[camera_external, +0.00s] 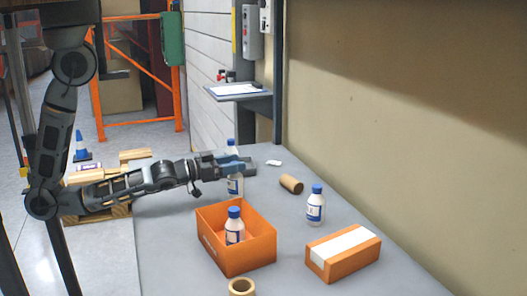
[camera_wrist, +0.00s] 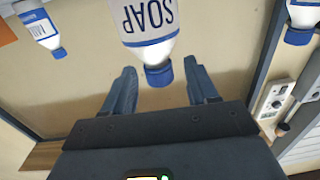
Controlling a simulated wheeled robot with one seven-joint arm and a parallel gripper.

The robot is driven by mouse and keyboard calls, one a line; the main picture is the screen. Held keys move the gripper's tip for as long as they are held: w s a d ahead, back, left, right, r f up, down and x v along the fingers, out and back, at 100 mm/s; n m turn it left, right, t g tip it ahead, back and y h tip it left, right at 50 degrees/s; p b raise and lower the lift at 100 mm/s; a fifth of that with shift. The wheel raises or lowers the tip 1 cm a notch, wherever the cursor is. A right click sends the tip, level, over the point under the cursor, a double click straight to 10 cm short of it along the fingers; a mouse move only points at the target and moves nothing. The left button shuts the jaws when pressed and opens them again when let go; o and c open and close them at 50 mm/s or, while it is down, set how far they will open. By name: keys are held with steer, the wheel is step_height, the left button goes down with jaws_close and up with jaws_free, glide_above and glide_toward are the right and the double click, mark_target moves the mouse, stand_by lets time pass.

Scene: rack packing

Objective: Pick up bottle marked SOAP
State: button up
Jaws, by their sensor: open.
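The bottle marked SOAP (camera_wrist: 150,18) is white with a blue cap (camera_wrist: 158,75), upside down in the wrist view. Its cap lies between the spread fingers of my gripper (camera_wrist: 160,75), with a gap on both sides. In the external view, my gripper (camera_external: 244,166) reaches over the table from the left. A white bottle (camera_external: 235,186) shows just below it, its top hidden by the gripper. A blue cap (camera_external: 231,142) shows above the gripper; I cannot tell for sure whether it belongs to another bottle.
An orange open box (camera_external: 240,262) holds a bottle (camera_external: 234,228). Another bottle (camera_external: 315,207), a closed orange box (camera_external: 343,265), a cardboard tube (camera_external: 291,184) and a tape roll (camera_external: 242,286) stand or lie on the grey table (camera_external: 180,240). The wall borders the table's right side.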

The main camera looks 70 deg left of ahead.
steer(key=shift+w+a, duration=0.1)
steer(key=shift+w, duration=1.25)
jaws_close()
